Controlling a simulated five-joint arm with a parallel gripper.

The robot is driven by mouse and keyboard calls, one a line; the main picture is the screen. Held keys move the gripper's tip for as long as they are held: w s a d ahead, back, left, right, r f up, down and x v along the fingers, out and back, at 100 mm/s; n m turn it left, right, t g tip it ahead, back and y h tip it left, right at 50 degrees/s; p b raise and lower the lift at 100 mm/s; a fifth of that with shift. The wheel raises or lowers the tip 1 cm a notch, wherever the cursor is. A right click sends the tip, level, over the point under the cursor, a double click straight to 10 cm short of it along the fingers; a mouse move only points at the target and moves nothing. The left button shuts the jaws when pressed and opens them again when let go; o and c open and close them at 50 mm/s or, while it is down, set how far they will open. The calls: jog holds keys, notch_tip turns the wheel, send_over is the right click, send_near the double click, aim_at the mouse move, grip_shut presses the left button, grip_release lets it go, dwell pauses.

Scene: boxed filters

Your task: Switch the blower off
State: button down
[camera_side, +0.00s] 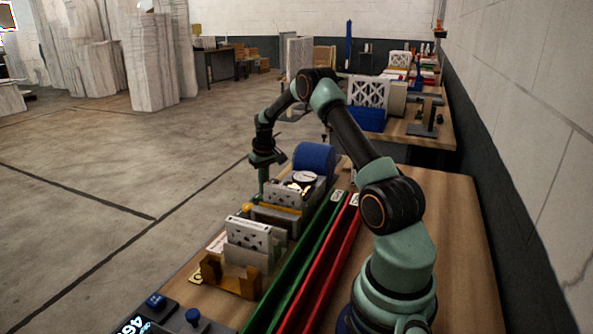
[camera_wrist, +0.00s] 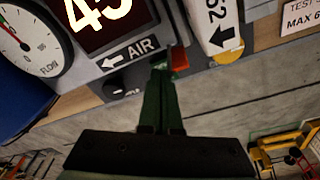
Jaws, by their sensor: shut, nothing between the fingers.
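The blower unit has a blue drum (camera_side: 314,158) in the side view. In the wrist view it shows a blue housing (camera_wrist: 22,98), a round FLOW gauge (camera_wrist: 32,42) with a red needle, and a lit display (camera_wrist: 100,18). Under the display are an AIR label with an arrow (camera_wrist: 128,54) and a dark knob or switch (camera_wrist: 122,88). A small red part (camera_wrist: 180,60) sits right at my fingertips; whether they touch it I cannot tell. My gripper (camera_wrist: 162,72) is shut and empty, fingers together. In the side view it (camera_side: 262,190) points down at the unit's left edge.
A white boxed filter with an arrow (camera_wrist: 212,25) stands right of my fingertips, by a yellow disc (camera_wrist: 229,56). Nearer in the side view are another filter (camera_side: 250,233) and blue knobs (camera_side: 156,300). Green (camera_side: 300,262) and red (camera_side: 325,262) rails run alongside.

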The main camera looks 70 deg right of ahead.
jog(key=shift+f, duration=0.9)
dwell(0.4)
jog(key=shift+r, duration=3.55)
